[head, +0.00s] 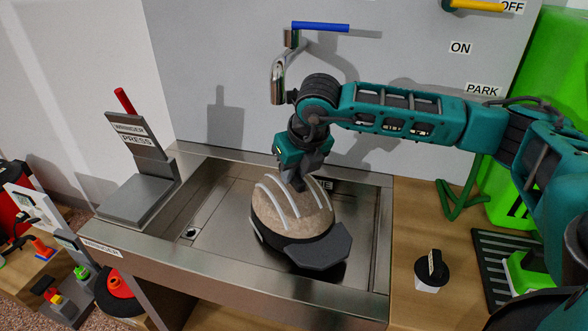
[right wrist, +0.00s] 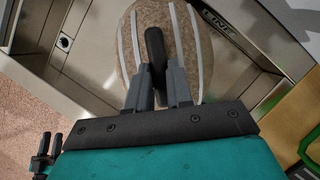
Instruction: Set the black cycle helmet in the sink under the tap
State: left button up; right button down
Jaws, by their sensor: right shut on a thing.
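The helmet in the sink area has a tan speckled shell (head: 270,205) with pale stripes, a dark rim and a dark grey visor (head: 322,250); it does not look all black. My right gripper (head: 298,184) points down at its top. In the right wrist view the fingers (right wrist: 158,88) are shut on a black grip piece (right wrist: 155,50) on the helmet's crown. The helmet is over or in the steel sink (head: 215,240); I cannot tell whether it touches the bottom. The tap (head: 278,82), with a blue lever (head: 320,27), is on the wall behind. My left gripper is out of view.
A grey press (head: 140,190) with a red handle stands on the sink's left end. A black knob (head: 431,266) and a dark slotted rack (head: 500,258) are on the wooden bench at the right. Bare basin floor shows left of the helmet.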

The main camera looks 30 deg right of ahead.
jog(key=shift+f, duration=0.15)
jog(key=c, duration=1)
grip_release()
jog(key=shift+r, duration=0.25)
jog(key=v, duration=0.7)
jog(key=shift+s+r, duration=0.1)
jog(key=shift+r, duration=0.05)
